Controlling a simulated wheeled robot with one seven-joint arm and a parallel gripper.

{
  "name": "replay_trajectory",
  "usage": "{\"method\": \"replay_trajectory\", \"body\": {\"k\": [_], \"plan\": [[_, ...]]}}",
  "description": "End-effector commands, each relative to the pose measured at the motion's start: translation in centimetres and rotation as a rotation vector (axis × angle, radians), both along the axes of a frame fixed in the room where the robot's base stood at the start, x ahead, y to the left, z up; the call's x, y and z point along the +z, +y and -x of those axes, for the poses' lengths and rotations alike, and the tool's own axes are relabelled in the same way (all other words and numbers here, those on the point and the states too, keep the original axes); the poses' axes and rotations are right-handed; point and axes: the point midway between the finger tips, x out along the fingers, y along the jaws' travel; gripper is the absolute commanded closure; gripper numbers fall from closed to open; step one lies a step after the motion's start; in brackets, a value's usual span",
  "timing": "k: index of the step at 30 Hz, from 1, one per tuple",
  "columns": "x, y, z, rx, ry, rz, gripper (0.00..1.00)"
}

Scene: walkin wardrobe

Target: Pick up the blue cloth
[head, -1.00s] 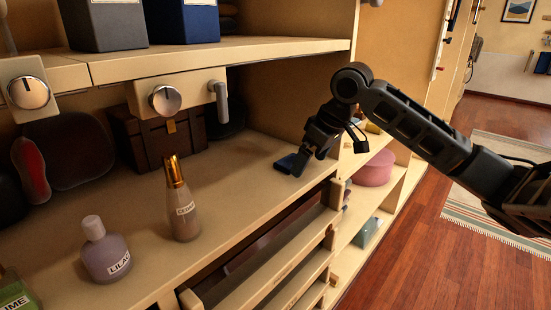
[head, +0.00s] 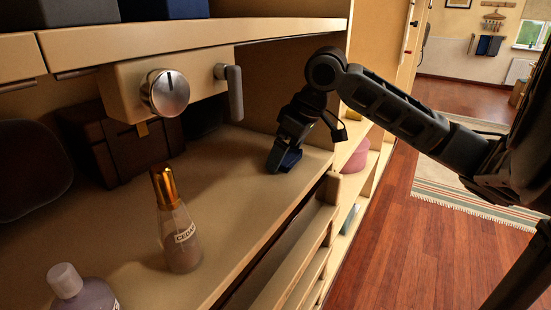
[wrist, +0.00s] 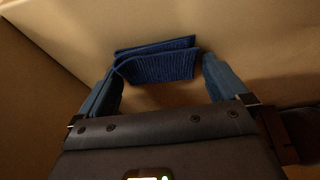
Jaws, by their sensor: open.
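The blue cloth (wrist: 160,64) is folded and lies on the wooden shelf, at the upper middle of the wrist view. In the head view only a bit of the blue cloth (head: 291,158) shows beside my gripper (head: 277,162). My gripper also shows in the wrist view (wrist: 160,78), with its two fingers apart, one on each side of the cloth. The cloth lies between and slightly beyond the fingertips. I cannot tell whether either finger touches it.
A glass bottle with a gold cap (head: 177,225) and a lilac bottle (head: 76,290) stand on the same shelf. A brown box (head: 125,150) is at the back. A silver knob (head: 165,93) and the upper shelf (head: 200,38) hang above. Open drawers (head: 300,250) lie below the front edge.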

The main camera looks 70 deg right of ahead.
Motion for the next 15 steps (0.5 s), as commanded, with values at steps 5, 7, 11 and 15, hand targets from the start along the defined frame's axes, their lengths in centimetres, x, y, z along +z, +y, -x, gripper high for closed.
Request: {"method": "replay_trajectory", "body": {"k": [5,7,11,15], "plan": [[0.04,0.00,0.05,0.000,0.000,0.000,0.00],[0.04,0.00,0.04,0.000,0.000,0.000,0.03],[0.04,0.00,0.03,0.000,0.000,0.001,0.15],[0.03,0.00,0.03,0.000,0.000,0.001,0.29]]}}
